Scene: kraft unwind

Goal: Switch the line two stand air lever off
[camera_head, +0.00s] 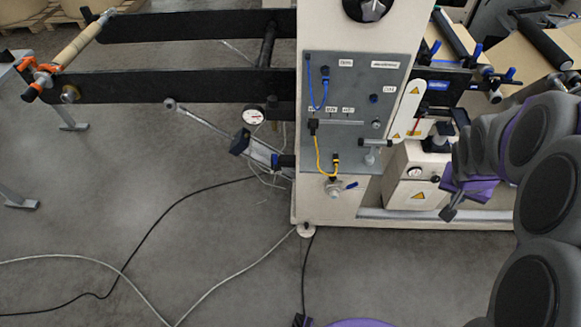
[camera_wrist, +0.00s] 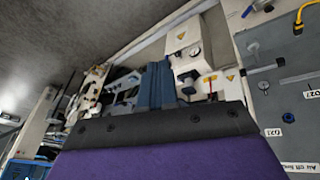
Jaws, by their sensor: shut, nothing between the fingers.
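A grey control panel (camera_head: 347,75) is on the white machine stand in the head view. Below its yellow cable, a silver valve (camera_head: 333,188) carries a short blue lever (camera_head: 351,185) that points right. The labels are too small to confirm that this is the line two stand air lever. My gripper (camera_head: 449,212) is to the right of the panel, well apart from the valve, shut and empty. In the wrist view, the purple and black gripper body (camera_wrist: 160,130) fills the lower middle.
A white box with a gauge (camera_head: 416,173) stands between the panel and my gripper. A white bar with warning signs (camera_head: 408,110) is beside the panel. Black rails (camera_head: 180,86) and a gauge (camera_head: 253,116) are left. Cables (camera_head: 130,255) cross otherwise open floor.

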